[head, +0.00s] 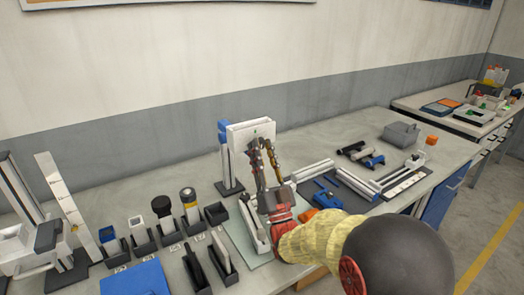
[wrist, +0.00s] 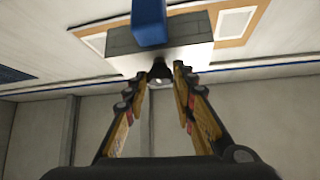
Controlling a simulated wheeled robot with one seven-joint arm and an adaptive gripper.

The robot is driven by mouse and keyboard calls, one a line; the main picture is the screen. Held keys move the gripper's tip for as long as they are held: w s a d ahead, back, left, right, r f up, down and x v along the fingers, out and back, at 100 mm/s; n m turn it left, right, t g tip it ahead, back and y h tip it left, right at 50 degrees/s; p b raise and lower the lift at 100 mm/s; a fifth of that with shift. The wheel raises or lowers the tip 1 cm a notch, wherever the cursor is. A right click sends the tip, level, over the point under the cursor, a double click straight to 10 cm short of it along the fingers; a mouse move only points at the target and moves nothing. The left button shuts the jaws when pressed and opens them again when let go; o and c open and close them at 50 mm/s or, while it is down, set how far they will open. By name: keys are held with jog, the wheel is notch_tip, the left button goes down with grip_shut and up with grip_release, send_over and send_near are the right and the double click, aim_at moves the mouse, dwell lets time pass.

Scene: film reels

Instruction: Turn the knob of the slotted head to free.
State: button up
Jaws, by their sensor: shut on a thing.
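My gripper (head: 260,148) reaches up to the front of the box. In the wrist view my gripper (wrist: 163,76) has its fingertips closed around a small dark knob (wrist: 160,69) at the box. The knob is mostly hidden by the fingers, and its setting cannot be read. In the head view the fingers cover it.
Dark holders with tools (head: 191,206) stand left of my arm. A blue mat (head: 135,279) lies at the front left.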

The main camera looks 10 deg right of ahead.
dwell(0.3)
jog(key=o, duration=1.1)
jog(key=shift+o, duration=0.2)
jog(key=v, duration=1.2)
